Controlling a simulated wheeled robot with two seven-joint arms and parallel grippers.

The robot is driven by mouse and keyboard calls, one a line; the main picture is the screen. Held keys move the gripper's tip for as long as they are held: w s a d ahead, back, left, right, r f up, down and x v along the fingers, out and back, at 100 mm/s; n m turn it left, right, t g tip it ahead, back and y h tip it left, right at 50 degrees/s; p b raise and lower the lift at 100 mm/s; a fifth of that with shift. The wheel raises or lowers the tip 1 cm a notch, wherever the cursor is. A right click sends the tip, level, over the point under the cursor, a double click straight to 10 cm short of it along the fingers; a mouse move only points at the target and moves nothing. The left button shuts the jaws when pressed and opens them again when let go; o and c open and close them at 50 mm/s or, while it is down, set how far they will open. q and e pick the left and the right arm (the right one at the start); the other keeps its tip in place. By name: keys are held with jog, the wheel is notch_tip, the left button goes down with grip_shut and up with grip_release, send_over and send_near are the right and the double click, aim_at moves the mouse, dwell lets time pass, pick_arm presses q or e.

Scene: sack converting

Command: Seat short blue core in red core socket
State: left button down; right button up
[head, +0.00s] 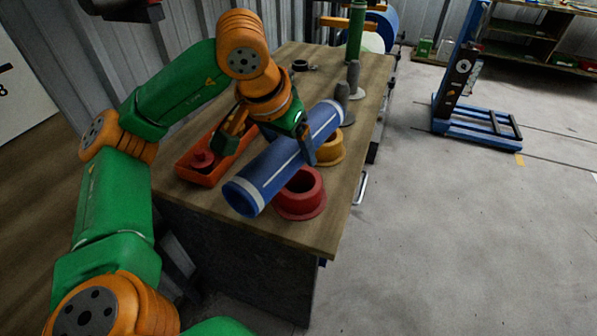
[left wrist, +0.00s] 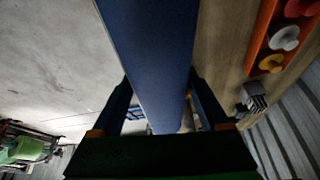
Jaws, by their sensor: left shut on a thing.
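The blue core (head: 268,170) is a tube with pale bands near its ends and a pale stripe along it. It lies slanted across the head view, its near end left of the red core socket (head: 301,196). My left gripper (head: 272,141) is shut on the blue core around its middle; one finger shows on its right side. In the left wrist view the core (left wrist: 150,60) runs between both fingers. The red socket is a flanged ring with an open top, near the table's front right corner. The core partly hides it. My right gripper is not in view.
A yellow socket (head: 330,149) stands behind the red one, partly hidden by the core. An orange tray (head: 187,172) with a red flanged piece (head: 203,160) is to the left on the wooden table (head: 240,229). A green post (head: 355,35) stands at the back.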

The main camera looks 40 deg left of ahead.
pick_arm(q)
jog(key=a+x, duration=0.1)
jog(key=x, duration=0.8)
jog(key=shift+w+a+p, duration=0.25)
jog(key=shift+w+p, duration=0.1)
jog(key=shift+w, duration=0.05)
jog(key=shift+f, duration=0.15)
jog(key=shift+f+b, duration=0.4)
jog(key=shift+b, duration=0.05)
grip_release()
jog(key=shift+s, duration=0.1)
jog(key=v, duration=0.6)
jog(key=p+v, duration=0.1)
jog(key=v, duration=0.6)
jog(key=shift+w+d+r, duration=0.1)
jog(key=shift+w+d, duration=0.05)
jog(key=shift+w, duration=0.1)
